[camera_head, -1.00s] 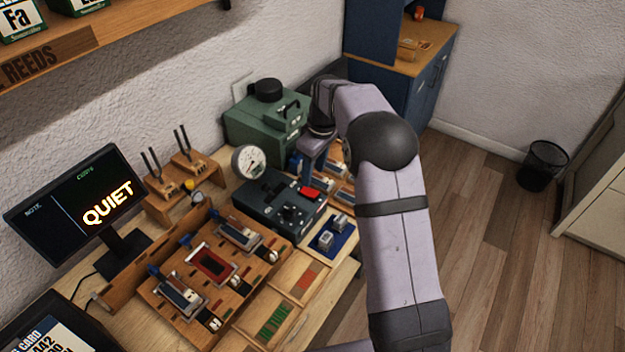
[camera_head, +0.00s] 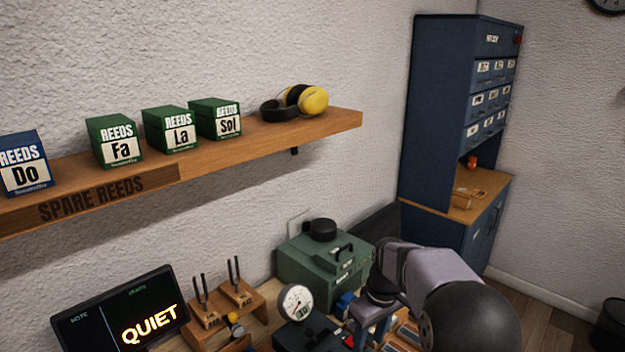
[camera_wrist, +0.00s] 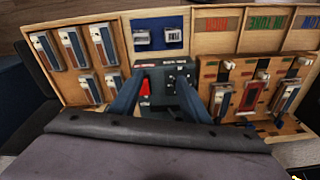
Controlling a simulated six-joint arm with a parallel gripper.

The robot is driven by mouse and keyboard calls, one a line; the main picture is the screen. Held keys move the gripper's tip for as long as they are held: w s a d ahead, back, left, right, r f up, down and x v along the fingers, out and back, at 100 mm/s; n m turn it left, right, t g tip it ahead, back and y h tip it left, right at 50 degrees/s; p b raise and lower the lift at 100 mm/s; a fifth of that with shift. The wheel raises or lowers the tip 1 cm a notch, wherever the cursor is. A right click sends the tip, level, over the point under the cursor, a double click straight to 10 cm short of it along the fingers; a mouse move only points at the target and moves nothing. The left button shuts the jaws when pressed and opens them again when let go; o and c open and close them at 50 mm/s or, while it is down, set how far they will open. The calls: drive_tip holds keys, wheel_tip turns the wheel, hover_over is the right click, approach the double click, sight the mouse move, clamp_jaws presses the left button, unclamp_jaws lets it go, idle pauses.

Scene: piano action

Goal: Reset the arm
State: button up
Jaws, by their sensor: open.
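My arm (camera_head: 440,275) reaches over the workbench from the lower right in the head view, with its wrist beside the green case (camera_head: 325,262). In the wrist view my gripper (camera_wrist: 159,84) is open, its two blue-grey fingers apart. Between and beyond the fingers is a dark device with a red switch (camera_wrist: 146,87). I see nothing held between the fingers. The fingertips are not clear in the head view.
A wooden shelf (camera_head: 225,150) with reed boxes and yellow earmuffs hangs above the bench. A monitor (camera_head: 120,312) reads QUIET. A round gauge (camera_head: 296,302) stands near my wrist. The wrist view shows a reed rack (camera_wrist: 80,55) left and a wooden board (camera_wrist: 245,82) right.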

drive_tip(key=s+f+m, duration=0.1)
drive_tip(key=s+m, duration=0.2)
drive_tip(key=s, duration=0.9)
drive_tip(key=s+d+f+m, duration=0.1)
drive_tip(key=s+m, duration=0.2)
drive_tip(key=s, duration=0.9)
drive_tip(key=shift+s+f+g+h, duration=0.25)
drive_tip(key=shift+s+g+h, duration=0.05)
drive_tip(key=shift+s+g, duration=0.1)
